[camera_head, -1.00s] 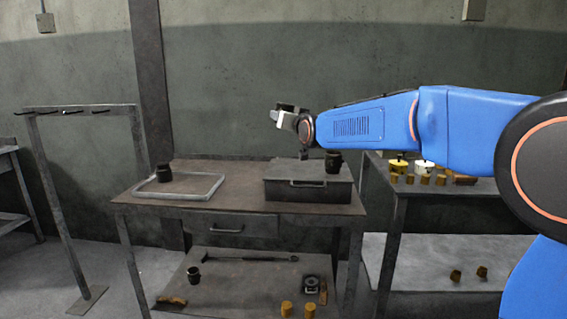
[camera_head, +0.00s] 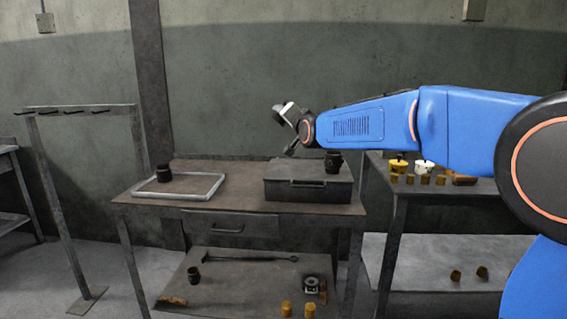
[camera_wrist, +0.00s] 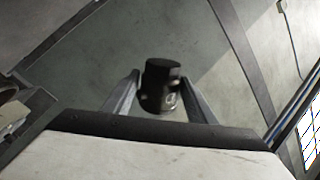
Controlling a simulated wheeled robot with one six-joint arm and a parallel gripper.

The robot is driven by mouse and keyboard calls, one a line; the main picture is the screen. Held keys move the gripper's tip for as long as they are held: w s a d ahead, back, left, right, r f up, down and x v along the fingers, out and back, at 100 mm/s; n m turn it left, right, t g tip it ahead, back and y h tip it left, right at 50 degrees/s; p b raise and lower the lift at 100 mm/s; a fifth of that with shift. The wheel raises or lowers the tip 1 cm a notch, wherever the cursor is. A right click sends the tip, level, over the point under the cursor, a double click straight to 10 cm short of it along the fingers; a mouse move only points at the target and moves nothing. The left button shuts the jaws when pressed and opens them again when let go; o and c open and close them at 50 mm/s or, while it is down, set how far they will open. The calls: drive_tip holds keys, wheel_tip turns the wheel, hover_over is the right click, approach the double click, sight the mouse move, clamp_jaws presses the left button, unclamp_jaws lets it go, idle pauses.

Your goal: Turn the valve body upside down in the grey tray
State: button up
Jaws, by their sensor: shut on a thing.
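My gripper (camera_wrist: 157,95) is shut on a dark, roughly cylindrical valve body (camera_wrist: 158,76) in the wrist view, with a finger on each side. Its dark flat end faces away and a small light round mark shows low on its side. In the head view my gripper (camera_head: 287,114) is in the air at the end of the blue arm, above and to the right of the grey tray (camera_head: 190,195); the held part cannot be made out there. A similar dark part (camera_head: 163,174) stands at the tray's back left corner.
Right of the tray on the bench is a dark lidded box (camera_head: 307,190), with another dark part (camera_head: 333,162) on top. A hook rack (camera_head: 85,109) stands left. Yellow pieces (camera_head: 397,167) sit on the right bench. The tray's middle looks clear.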

drive_tip(key=m, duration=0.3)
drive_tip(key=shift+m, duration=0.3)
drive_tip(key=m, duration=0.3)
drive_tip(key=shift+m, duration=1.1)
drive_tip(key=m, duration=0.9)
drive_tip(key=shift+m, duration=1.2)
drive_tip(key=m, duration=0.6)
drive_tip(key=shift+m, duration=0.3)
